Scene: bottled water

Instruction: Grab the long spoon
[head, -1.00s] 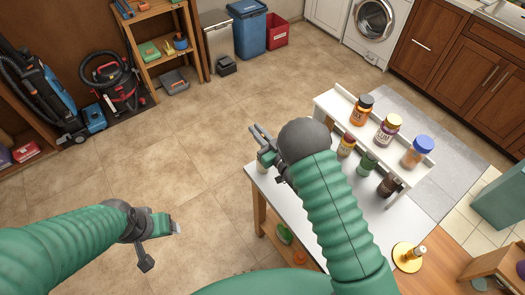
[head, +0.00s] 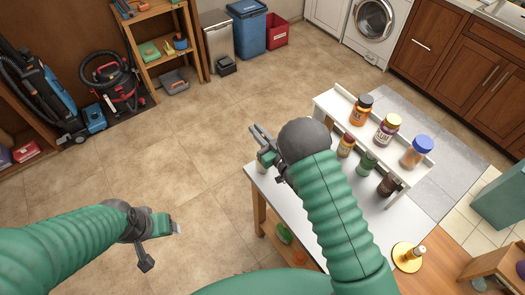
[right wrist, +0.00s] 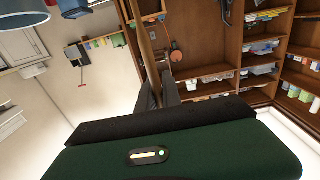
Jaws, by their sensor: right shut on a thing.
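A long, thin, tan wooden handle (right wrist: 146,45) stands between the fingers of my right gripper (right wrist: 156,95) in the right wrist view. It looks like the long spoon's handle; I cannot make out the bowl of a spoon. The right gripper is shut on it. In the head view the right gripper (head: 262,148) is over the far left corner of the white table (head: 400,217), and its own wrist hides part of it. I cannot pick out the spoon there. My left gripper (head: 162,238) is over the floor at the lower left, away from the table; its jaws are unclear.
A white rack (head: 325,98) on the table holds several jars, including an orange one with a blue lid (head: 417,151). A gold stand (head: 408,257) is at the table's near right. A vacuum cleaner (head: 112,85) and bins (head: 249,30) stand far back. The floor at left is clear.

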